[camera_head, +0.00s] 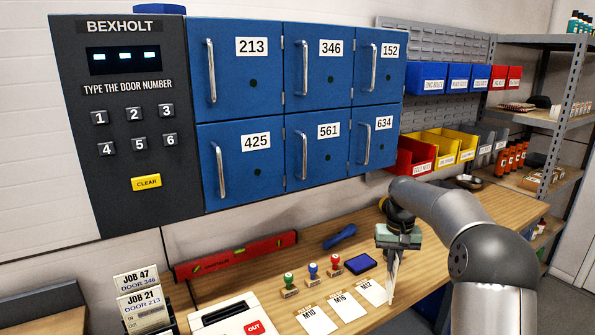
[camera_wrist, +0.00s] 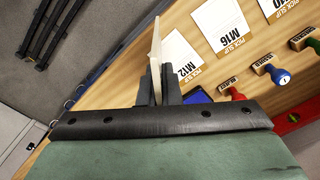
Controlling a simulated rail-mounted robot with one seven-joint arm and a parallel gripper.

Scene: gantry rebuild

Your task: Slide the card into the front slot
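My gripper (camera_head: 395,252) is above the front right of the wooden bench, pointing down. It is shut on a thin pale card (camera_head: 393,278), which hangs upright below the fingers. In the wrist view the card (camera_wrist: 155,62) stands nearly edge-on between the two black fingers, so its print cannot be read. A dark card rack (camera_head: 165,303) stands at the lower left of the head view, far from my gripper. It holds a JOB 47 DOOR 346 card (camera_head: 136,280) behind a JOB 21 DOOR 213 card (camera_head: 143,302). The rack's lower part is cut off.
A white box with a red OUT label (camera_head: 254,327) stands right of the rack. Pick slips M10, M16 and M12 (camera_head: 372,292), several stamps (camera_head: 312,271), a blue ink pad (camera_head: 360,261) and a red level (camera_head: 235,256) lie on the bench. Blue lockers (camera_head: 268,122) hang above.

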